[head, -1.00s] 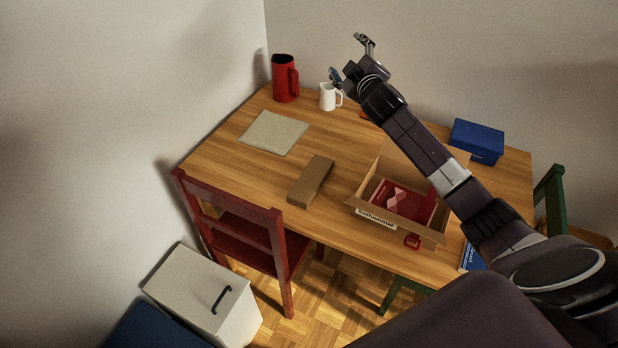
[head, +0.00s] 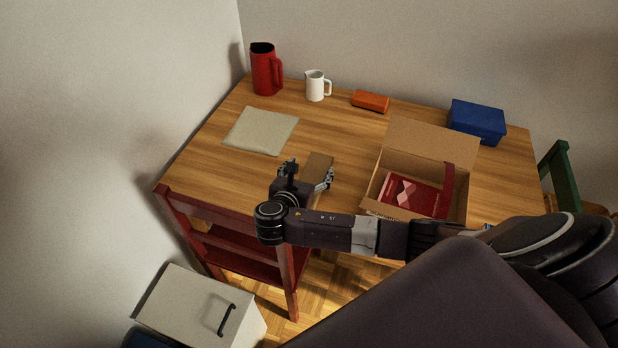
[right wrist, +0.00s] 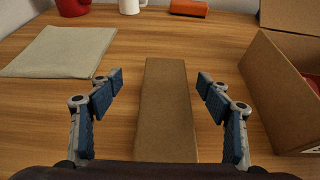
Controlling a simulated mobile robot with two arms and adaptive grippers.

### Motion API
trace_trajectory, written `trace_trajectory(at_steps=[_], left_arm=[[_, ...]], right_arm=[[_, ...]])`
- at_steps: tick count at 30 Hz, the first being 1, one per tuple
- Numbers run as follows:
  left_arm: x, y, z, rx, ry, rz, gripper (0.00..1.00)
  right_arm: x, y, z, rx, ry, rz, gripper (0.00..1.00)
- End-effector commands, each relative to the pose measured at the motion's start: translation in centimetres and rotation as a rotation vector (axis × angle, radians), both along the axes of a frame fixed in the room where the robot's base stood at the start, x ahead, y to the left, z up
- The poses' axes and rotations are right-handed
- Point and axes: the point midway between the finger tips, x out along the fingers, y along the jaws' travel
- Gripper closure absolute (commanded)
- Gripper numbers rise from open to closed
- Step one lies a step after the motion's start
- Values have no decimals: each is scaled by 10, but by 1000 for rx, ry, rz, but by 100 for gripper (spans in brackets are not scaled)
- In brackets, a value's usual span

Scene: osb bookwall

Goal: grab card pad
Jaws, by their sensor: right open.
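The brown oblong block that looks like the card pad (head: 319,164) lies on the table, partly hidden by my right gripper in the head view. In the right wrist view the card pad (right wrist: 167,110) runs lengthwise away from me, between the fingers. My right gripper (head: 311,172) is open at the near end of the pad. In the wrist view its blue-padded fingers (right wrist: 160,83) stand either side of the pad, with a visible gap on both sides. My left gripper is not in view.
An open cardboard box (head: 432,140) with a red item inside stands to the right. A grey-beige mat (head: 261,131) lies to the left. A red jug (head: 264,70), white mug (head: 315,87), orange case (head: 370,101) and blue box (head: 476,121) stand behind. A red chair (head: 210,209) is at the near edge.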

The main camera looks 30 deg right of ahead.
Motion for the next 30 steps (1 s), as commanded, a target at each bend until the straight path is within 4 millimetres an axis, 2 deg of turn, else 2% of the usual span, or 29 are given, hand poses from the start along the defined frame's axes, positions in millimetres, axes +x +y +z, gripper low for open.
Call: trace_trajectory(at_steps=[6, 9, 15, 25, 26, 30], left_arm=[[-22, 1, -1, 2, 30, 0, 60], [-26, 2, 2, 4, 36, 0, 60], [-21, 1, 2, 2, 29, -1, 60], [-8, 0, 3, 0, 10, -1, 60], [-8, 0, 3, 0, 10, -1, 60], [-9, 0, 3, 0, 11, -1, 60]], right_arm=[[13, -19, -9, -5, 2, -1, 29], [18, -31, -12, -5, 3, -2, 29], [33, -52, -24, -3, 2, -2, 29], [38, -58, -28, 1, 1, 0, 29], [38, -58, -28, 1, 1, 0, 30], [38, -58, -28, 1, 1, 0, 45]])
